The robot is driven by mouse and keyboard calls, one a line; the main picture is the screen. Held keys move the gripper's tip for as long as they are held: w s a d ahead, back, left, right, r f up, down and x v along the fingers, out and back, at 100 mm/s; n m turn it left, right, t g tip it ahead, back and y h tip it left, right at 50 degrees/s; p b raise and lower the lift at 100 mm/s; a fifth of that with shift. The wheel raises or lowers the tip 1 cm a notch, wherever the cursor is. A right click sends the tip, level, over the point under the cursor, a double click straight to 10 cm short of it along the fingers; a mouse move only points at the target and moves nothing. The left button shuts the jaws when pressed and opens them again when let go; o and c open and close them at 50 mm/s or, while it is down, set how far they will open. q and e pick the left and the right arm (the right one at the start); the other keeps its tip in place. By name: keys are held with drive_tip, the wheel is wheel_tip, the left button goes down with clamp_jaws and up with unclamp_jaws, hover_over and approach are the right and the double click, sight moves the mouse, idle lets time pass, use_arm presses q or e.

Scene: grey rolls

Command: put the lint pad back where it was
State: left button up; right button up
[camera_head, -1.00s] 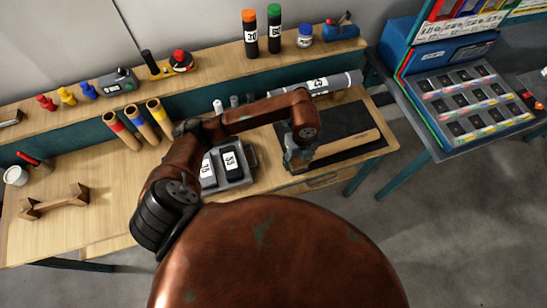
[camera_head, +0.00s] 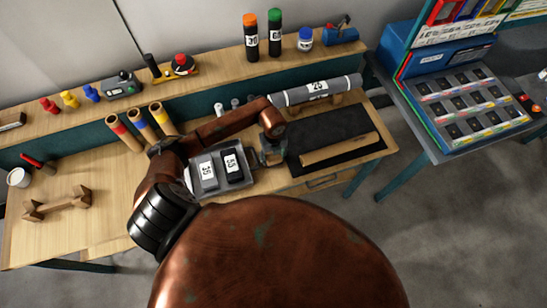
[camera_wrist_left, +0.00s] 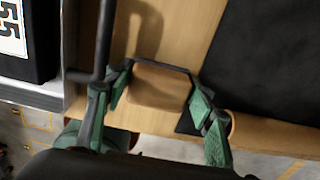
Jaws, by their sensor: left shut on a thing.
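My left gripper (camera_head: 271,157) is over the bench strip between the grey tray and the black mat. In the left wrist view its green-padded fingers (camera_wrist_left: 158,100) are shut on a small wooden block with a thin dark edge, which I take for the lint pad (camera_wrist_left: 158,86). A shadow falls on the bench beside the block. Whether the block touches the bench I cannot tell. In the head view the gripper mostly hides it. My right gripper is not in view.
The black mat (camera_head: 318,130) with a wooden bar (camera_head: 340,148) lies to the right. A grey roll (camera_head: 315,90) lies behind the mat. The bench's front edge is close.

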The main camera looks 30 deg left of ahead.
sight(273, 156)
use_arm(q)
drive_tip(key=shift+f, duration=0.45)
drive_tip(key=shift+f, duration=0.15)
drive_tip(key=o, duration=0.8)
drive_tip(key=shift+o, duration=0.2)
wheel_tip(273, 156, up, 12)
drive_tip(key=shift+r+b, duration=0.15)
drive_tip(key=shift+b, duration=0.25)
